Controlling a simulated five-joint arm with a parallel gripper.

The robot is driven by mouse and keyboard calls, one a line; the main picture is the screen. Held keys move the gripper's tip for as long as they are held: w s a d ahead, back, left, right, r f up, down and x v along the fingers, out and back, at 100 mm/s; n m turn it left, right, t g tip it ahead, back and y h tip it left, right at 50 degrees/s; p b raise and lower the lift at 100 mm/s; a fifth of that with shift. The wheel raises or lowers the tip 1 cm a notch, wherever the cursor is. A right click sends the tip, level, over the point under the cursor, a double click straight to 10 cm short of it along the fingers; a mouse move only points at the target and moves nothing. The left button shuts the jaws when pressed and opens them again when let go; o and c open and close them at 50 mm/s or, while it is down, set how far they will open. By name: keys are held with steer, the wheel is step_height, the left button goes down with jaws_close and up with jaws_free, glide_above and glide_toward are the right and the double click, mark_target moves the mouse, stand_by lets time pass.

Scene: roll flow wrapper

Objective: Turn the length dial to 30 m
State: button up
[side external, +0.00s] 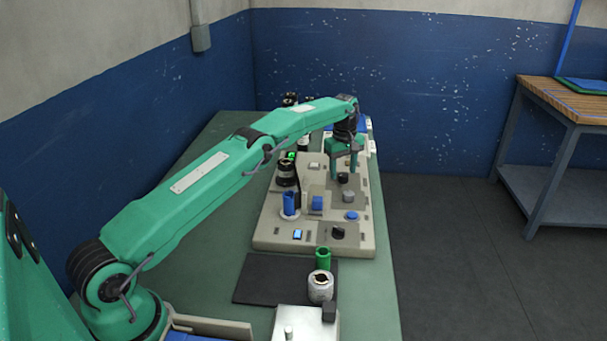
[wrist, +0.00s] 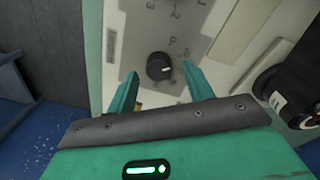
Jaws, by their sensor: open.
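A black dial (wrist: 159,66) with a white pointer mark sits on the machine's pale panel. Small numerals ring it, too small to read surely, and the mark points roughly right in the wrist view. In the side view a dark knob (side external: 343,178) shows just below my gripper (side external: 345,163). My gripper is open, pointing down, with its fingers (wrist: 160,72) apart on either side of the dial in the wrist view. Nothing is between them but the view of the dial; I cannot tell whether they reach its height.
The panel also holds a grey knob (side external: 348,197), a blue button (side external: 351,215) and another black knob (side external: 338,232). Nearer are a green cup (side external: 323,258) and a white roll (side external: 320,287).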

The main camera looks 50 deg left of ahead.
steer(key=shift+f, duration=0.7)
steer(key=c, duration=1)
